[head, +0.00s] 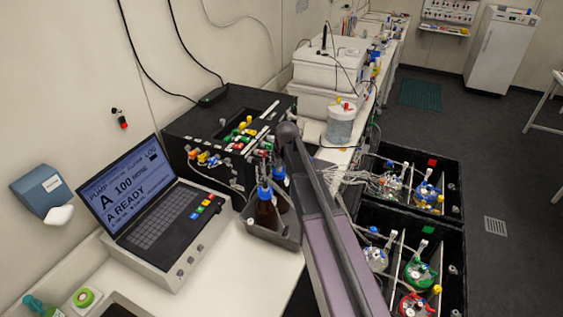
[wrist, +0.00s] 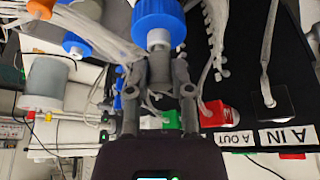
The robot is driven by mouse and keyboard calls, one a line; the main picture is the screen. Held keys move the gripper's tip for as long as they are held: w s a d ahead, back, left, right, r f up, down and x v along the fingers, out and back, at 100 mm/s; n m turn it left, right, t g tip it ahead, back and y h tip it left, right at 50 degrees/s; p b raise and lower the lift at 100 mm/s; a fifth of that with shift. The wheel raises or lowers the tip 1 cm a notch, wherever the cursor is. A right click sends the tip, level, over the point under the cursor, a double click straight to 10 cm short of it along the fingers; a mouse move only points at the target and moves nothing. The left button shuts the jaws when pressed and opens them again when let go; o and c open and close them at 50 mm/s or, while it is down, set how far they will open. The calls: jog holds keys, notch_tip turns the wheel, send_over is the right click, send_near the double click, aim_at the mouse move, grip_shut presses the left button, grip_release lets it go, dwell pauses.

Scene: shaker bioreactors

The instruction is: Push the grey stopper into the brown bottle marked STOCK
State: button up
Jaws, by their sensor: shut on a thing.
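Two brown bottles with blue collars stand in a grey holder (head: 254,232) on the bench in the head view. The front brown bottle (head: 266,213) shows plainly; the other brown bottle (head: 281,199) is partly hidden behind my arm. No STOCK marking is readable. A large blue cap (wrist: 157,14) with a pale neck lies just beyond the fingertips. I cannot tell whether anything touches it.
A laptop-like pump controller (head: 165,215) stands left of the bottles. A black box with coloured fittings (head: 225,120) stands behind. Black crates (head: 440,175) with tubed vessels lie to the right. Loose tubes (wrist: 98,30) hang close beside my fingers. Bare bench (head: 235,285) lies in front.

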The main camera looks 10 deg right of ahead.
jog(key=shift+f+b, duration=0.4)
dwell(0.3)
jog(key=o, duration=0.9)
jog(key=shift+c, duration=0.2)
